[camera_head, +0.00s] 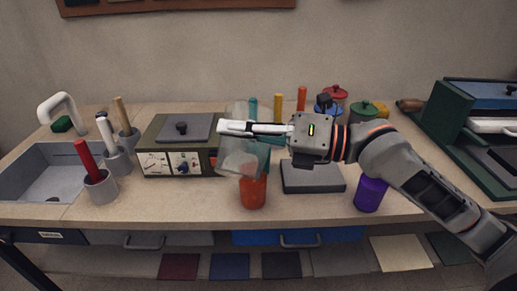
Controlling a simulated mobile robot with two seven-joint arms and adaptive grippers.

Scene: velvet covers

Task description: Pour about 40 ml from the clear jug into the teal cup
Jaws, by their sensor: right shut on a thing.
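My right gripper (238,129) reaches in from the right over the middle of the counter. It is shut on the clear jug (238,160), a see-through greyish vessel held above the counter. The jug looks tilted, but its rim and any liquid in it are hard to make out. A teal shape, seemingly the teal cup (264,157), shows partly behind the jug and under the gripper; most of it is hidden. An orange-red cup (253,193) stands just in front of and below the jug. My left gripper is not in view.
A purple cup (370,193) stands at the front right, near a flat grey block (313,177). A box with a grey lid (180,158) is left of the jug. Holders with handles (101,189) stand by the sink (42,176). Lidded jars (362,112) are behind my arm.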

